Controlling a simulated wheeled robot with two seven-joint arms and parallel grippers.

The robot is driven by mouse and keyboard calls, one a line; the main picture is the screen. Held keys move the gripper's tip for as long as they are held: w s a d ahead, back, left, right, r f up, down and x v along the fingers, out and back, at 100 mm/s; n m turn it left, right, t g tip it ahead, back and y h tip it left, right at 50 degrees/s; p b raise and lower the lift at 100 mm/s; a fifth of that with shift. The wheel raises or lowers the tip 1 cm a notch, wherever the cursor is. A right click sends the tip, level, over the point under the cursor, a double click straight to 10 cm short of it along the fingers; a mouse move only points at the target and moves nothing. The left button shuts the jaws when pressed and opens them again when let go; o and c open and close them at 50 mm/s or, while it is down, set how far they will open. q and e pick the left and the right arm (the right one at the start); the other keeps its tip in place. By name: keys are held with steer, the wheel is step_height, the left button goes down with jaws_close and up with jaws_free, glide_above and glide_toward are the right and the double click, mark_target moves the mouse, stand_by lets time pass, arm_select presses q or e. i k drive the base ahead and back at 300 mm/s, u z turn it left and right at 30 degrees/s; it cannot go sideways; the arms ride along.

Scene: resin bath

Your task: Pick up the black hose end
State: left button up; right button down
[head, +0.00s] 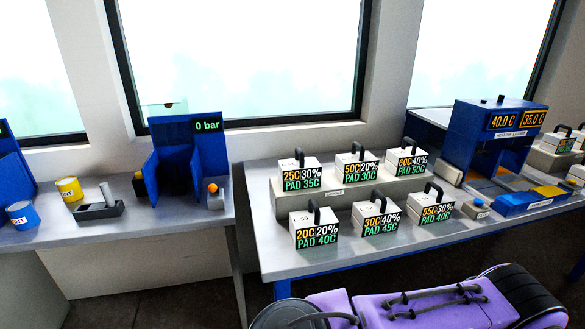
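I cannot make out a black hose end anywhere in the head view. A blue booth (172,150) with a green "0 bar" display (207,125) stands on the left bench, and its inside is dark and partly hidden by its side walls. Neither of my grippers shows in this view.
The left bench (150,225) also holds a yellow can (69,189), a blue can (22,215), a dark tray (96,211) and a small box with an orange knob (213,188). Several labelled white blocks with black handles (314,229) stand on the right bench (350,262), beside a blue heater-like station (490,140). A gap separates the benches.

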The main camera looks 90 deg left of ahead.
mark_target(174, 168)
steer(key=u, duration=2.5)
